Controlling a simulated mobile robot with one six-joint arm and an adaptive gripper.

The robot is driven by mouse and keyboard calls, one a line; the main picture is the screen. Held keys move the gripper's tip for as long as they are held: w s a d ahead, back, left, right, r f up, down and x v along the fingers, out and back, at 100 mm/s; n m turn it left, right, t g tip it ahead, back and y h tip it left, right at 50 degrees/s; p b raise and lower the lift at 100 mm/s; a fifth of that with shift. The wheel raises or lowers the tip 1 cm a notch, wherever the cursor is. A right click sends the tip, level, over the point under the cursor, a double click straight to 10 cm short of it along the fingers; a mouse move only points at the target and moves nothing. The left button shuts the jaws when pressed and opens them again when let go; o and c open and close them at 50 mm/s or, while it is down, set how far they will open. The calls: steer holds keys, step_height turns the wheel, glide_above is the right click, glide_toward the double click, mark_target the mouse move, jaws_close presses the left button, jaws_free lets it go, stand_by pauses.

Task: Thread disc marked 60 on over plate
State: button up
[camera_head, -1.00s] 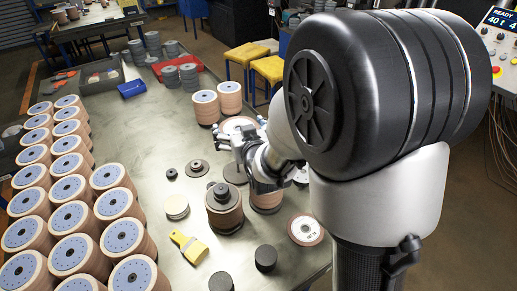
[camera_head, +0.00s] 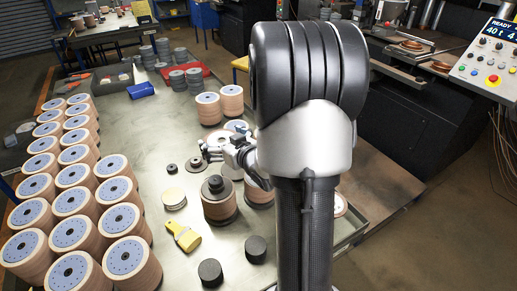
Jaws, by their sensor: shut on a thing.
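My gripper (camera_head: 208,150) is small in view, over the middle of the table, left of my own large arm. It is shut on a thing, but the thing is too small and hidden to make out. A stack of tan discs with a black hub on top (camera_head: 220,200) stands just in front of it. A second stack (camera_head: 259,195) is partly hidden by my arm. A dark round plate (camera_head: 231,171) lies below the gripper. A tan-rimmed disc with a pale centre (camera_head: 236,127) is just behind the gripper. No number 60 is readable on any disc.
Rows of disc stacks (camera_head: 72,234) fill the table's left side. A yellow brush (camera_head: 184,236), thin pale discs (camera_head: 174,199), a small black flange (camera_head: 196,164) and black cylinders (camera_head: 210,271) lie in front. Two tall stacks (camera_head: 208,108) stand behind. Bare table (camera_head: 155,150) shows left of the gripper.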

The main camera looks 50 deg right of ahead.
steer(key=shift+m+h, duration=0.5)
steer(key=shift+h, duration=0.2)
steer(key=s+d, duration=0.2)
steer(key=s+d+f, duration=0.1)
steer(key=s+d, duration=0.2)
steer(key=s+d+f, duration=0.1)
steer(key=s+d, duration=0.2)
steer(key=shift+s+d+f+b, duration=0.1)
steer(key=shift+s+f+b, duration=0.05)
steer(key=shift+f+b, duration=2.35)
steer(key=shift+f, duration=0.5)
steer(key=shift+f+b, duration=1.5)
steer(key=shift+f, duration=0.1)
steer(key=shift+f+b, duration=0.55)
steer(key=shift+f, duration=0.35)
steer(key=o, duration=0.8)
steer(key=v, duration=0.7)
steer(key=shift+s+r, duration=0.2)
steer(key=shift+s, duration=0.1)
